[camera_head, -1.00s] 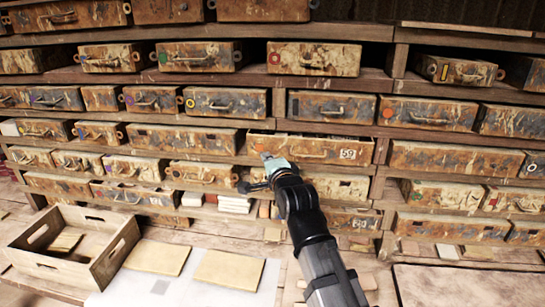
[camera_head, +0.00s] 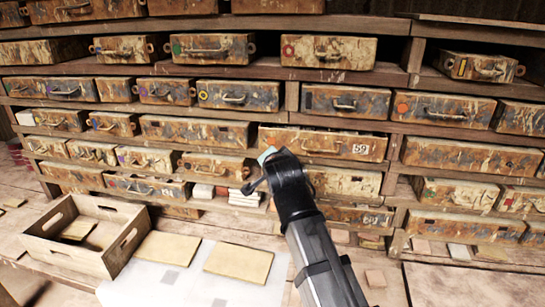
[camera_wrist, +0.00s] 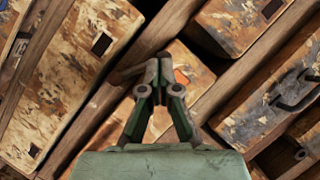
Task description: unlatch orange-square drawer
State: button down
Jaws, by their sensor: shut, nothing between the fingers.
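An orange mark, square as far as it shows, is on a rusty, paint-worn drawer front (camera_wrist: 196,68) in the wrist view. My gripper (camera_wrist: 163,57) covers part of that front and the edge of the mark. A brown, rounded piece (camera_wrist: 128,74) sticks out beside the fingers; I cannot tell if it is a latch. In the head view my gripper (camera_head: 267,156) is shut and empty, in front of the shelves at the left end of the drawer labelled 59 (camera_head: 335,145). It hides what lies behind it, and I cannot tell whether the fingertips touch anything.
Rows of similar drawers fill the wooden shelves, including one with an orange round mark (camera_head: 403,107). An open wooden crate (camera_head: 128,238) and tan tiles (camera_head: 240,260) lie on the bench in front. White blocks (camera_head: 243,198) sit on a low shelf near my arm.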

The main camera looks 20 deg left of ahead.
jog(key=shift+a+f+n+h+b, duration=0.3)
jog(key=shift+n+h, duration=0.1)
jog(key=shift+n, duration=0.15)
jog(key=shift+a+f+n+h+b, duration=0.15)
jog(key=shift+f+n+h+b, duration=0.1)
jog(key=shift+n+h, duration=0.25)
jog(key=shift+s+f+n, duration=0.1)
jog(key=shift+n, duration=0.15)
dwell(0.6)
jog(key=w+d+r+b+v, duration=0.1)
jog(key=r+b+v, duration=0.1)
jog(key=v, duration=1)
jog(key=shift+d, duration=0.55)
jog(key=shift+r, duration=0.1)
